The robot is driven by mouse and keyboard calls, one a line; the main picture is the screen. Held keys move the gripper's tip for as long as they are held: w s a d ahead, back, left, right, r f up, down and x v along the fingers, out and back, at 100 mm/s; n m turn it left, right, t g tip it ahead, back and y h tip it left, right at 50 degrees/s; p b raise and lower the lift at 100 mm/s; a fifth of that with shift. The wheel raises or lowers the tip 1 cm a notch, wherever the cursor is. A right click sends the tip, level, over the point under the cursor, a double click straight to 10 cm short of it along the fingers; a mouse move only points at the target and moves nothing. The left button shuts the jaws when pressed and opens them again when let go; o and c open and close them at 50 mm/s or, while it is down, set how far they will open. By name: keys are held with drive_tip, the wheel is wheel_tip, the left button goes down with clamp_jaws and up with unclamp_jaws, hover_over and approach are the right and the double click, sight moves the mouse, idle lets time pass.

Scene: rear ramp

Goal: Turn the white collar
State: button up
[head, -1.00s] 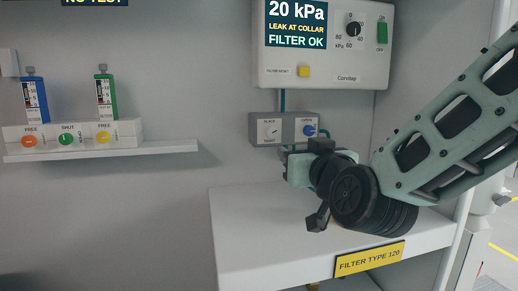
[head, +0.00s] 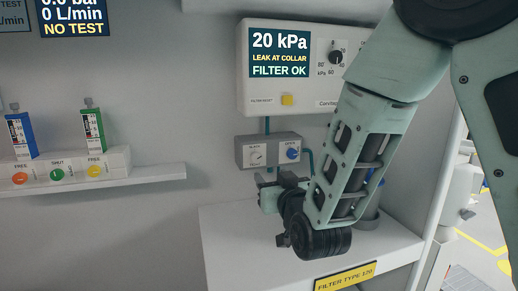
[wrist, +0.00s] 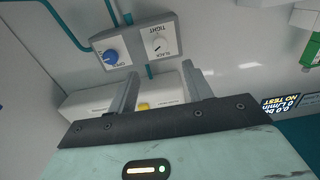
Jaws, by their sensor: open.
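The white collar (head: 255,156) is a small round dial with a dark pointer line on the left of a grey wall block (head: 273,149). In the wrist view the white collar (wrist: 158,45) shows upside down, between the words SLACK and TIGHT. A blue OPEN knob (head: 292,153) sits to its right on the same block. My gripper (head: 265,180) is just below the block. In the wrist view my gripper (wrist: 157,70) is open and empty, its two fingers apart on either side of the collar's line. The fingers do not appear to touch the collar.
The white wall unit (head: 243,75) above has a screen (head: 279,53) reading 20 kPa, LEAK AT COLLAR, FILTER OK, and a yellow button (head: 287,100). A white shelf (head: 235,240) lies below my gripper. A left ledge (head: 140,176) holds blue and green gauges.

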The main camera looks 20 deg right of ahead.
sight(257, 160)
drive_tip(key=w+p, duration=0.1)
drive_tip(key=w, duration=1)
drive_tip(key=shift+w, duration=0.2)
drive_tip(key=shift+c, duration=0.2)
drive_tip(key=c, duration=0.9)
